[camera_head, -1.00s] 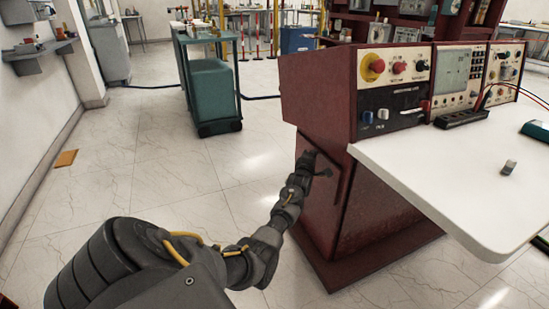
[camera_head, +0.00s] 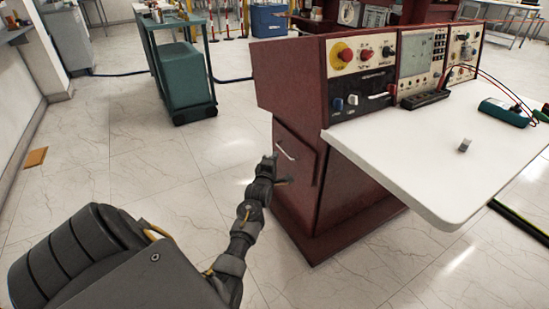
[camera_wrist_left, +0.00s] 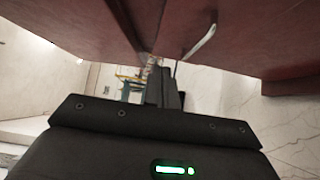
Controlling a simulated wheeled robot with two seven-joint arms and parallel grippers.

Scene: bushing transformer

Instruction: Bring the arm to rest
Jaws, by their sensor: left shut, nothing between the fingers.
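My left arm reaches in from the lower left. Its gripper (camera_head: 270,165) is shut and empty, in front of the side of the dark red console (camera_head: 290,95). A pale metal handle (camera_head: 285,150) on the console's side door (camera_head: 297,170) shows just beyond and to the right of the fingertips. In the left wrist view the shut fingers (camera_wrist_left: 163,88) point between red panels, and the handle (camera_wrist_left: 200,42) is apart from them on the right. My right gripper is not in view.
A white worktop (camera_head: 440,150) juts from the console, with a small grey block (camera_head: 464,145) and a teal meter (camera_head: 503,112) on it. A green cart (camera_head: 188,80) stands behind on the left.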

